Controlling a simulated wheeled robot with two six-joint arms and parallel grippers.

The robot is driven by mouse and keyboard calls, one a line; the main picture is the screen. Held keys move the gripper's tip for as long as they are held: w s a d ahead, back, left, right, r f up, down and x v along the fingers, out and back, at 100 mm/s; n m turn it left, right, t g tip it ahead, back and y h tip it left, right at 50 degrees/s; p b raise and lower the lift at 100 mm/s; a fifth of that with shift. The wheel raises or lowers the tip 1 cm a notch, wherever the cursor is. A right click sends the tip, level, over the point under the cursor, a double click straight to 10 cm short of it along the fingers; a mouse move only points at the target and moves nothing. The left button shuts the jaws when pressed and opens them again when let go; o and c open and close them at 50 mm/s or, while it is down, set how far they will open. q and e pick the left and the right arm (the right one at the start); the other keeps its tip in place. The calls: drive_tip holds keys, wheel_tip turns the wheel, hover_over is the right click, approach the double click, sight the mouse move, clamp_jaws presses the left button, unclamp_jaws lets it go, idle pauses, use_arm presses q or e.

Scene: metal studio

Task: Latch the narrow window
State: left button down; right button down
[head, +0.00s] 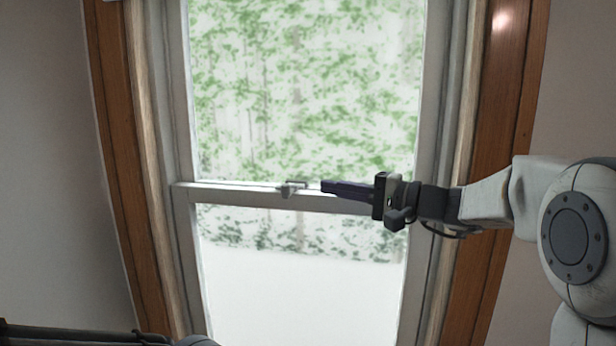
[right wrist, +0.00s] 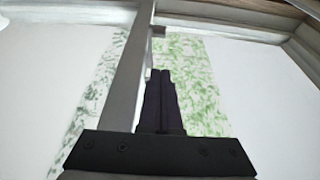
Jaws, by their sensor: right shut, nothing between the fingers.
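The narrow window (head: 310,200) fills the middle of the head view, with an upper and a lower pane split by a pale horizontal rail. A small grey metal latch (head: 291,188) sits on that rail near its middle. My right gripper (head: 323,187) comes in from the right, level with the rail, its fingertips a short way right of the latch and apart from it. Its fingers are together and empty. In the right wrist view the dark shut fingers (right wrist: 159,72) point along the rail (right wrist: 128,75), with a small latch part (right wrist: 158,31) beyond them. My left gripper is not seen.
A brown wooden frame (head: 118,150) surrounds the window, with plain walls (head: 45,150) on both sides. Part of my left arm shows at the bottom left. The space in front of the panes looks clear apart from my right arm.

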sight(282, 187)
drive_tip(key=a+p, duration=0.2)
drive_tip(key=a, duration=0.3)
drive_tip(key=shift+a, duration=0.1)
drive_tip(key=shift+w, duration=0.1)
